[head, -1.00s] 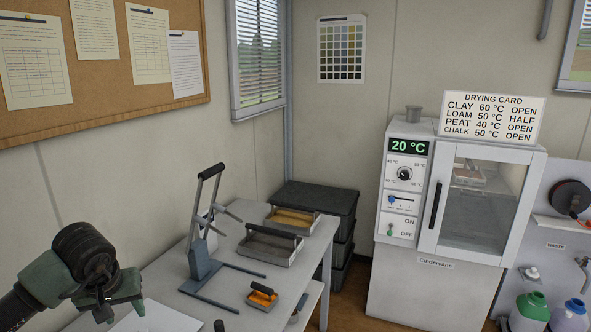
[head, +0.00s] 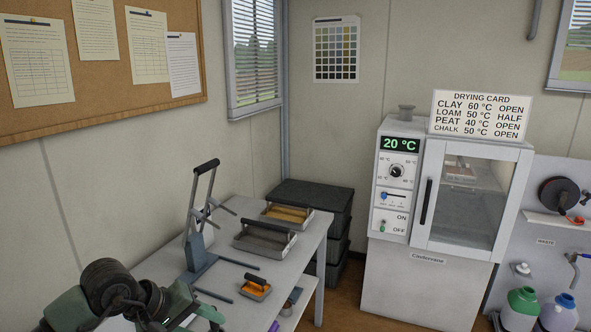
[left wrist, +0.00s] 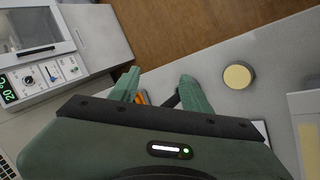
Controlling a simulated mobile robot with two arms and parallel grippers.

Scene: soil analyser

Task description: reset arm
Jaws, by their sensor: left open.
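My left gripper (head: 198,308) is low at the left of the head view, over the near part of the table. In the left wrist view its two green fingers (left wrist: 160,90) are spread apart with nothing held between them. A bit of an orange thing (left wrist: 141,98) shows beside the left finger, below it on the table. My right gripper is in neither view.
The drying oven (head: 470,205) is shut and reads 20 °C.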

